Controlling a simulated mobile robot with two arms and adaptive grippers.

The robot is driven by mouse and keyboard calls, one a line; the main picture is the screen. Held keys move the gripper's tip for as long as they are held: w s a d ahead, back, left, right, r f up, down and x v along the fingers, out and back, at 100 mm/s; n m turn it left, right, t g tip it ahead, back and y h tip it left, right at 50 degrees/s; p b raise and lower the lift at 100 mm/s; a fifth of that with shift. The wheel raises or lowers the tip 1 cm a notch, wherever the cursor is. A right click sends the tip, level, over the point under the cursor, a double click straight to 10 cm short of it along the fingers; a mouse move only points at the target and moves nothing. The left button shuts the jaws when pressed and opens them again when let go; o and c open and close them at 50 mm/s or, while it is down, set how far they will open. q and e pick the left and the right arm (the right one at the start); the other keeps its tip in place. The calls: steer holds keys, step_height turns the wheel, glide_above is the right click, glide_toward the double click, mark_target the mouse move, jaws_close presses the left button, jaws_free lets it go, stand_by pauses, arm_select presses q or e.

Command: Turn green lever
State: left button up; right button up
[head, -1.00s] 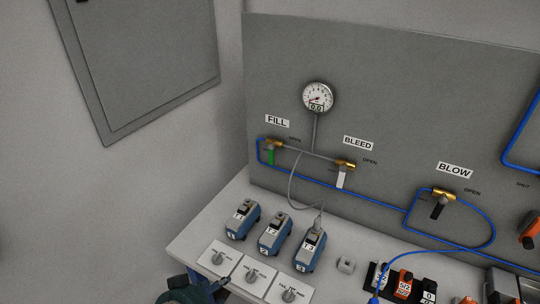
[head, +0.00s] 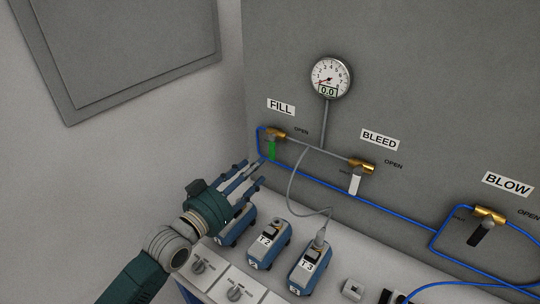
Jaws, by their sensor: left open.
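The green lever (head: 271,149) hangs down from a brass valve (head: 275,133) under the FILL label (head: 281,107) on the grey back panel. An OPEN marking is to the right of that valve. My left gripper (head: 248,175) reaches in from the lower left, with its fingers spread open and empty. In the picture its fingertips are just below and left of the green lever. I see no clear contact with the lever. My right gripper is not in view.
A white lever (head: 355,183) under BLEED and a black lever (head: 480,234) under BLOW are to the right. Blue tubing (head: 345,205) runs along the panel. Blue devices, including T3 (head: 311,266), stand on the bench below. A gauge (head: 330,77) reads 0.0.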

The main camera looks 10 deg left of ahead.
mark_target(272, 153)
arm_select(q)
steer(key=p+x, duration=0.1)
steer(key=x, duration=0.6)
steer(key=shift+w, duration=0.2)
steer(key=shift+w+d, duration=0.15)
steer(key=shift+w, duration=0.05)
steer(key=shift+w+f, duration=0.1)
steer(key=shift+c, duration=0.5)
steer(key=c, duration=0.9)
jaws_close()
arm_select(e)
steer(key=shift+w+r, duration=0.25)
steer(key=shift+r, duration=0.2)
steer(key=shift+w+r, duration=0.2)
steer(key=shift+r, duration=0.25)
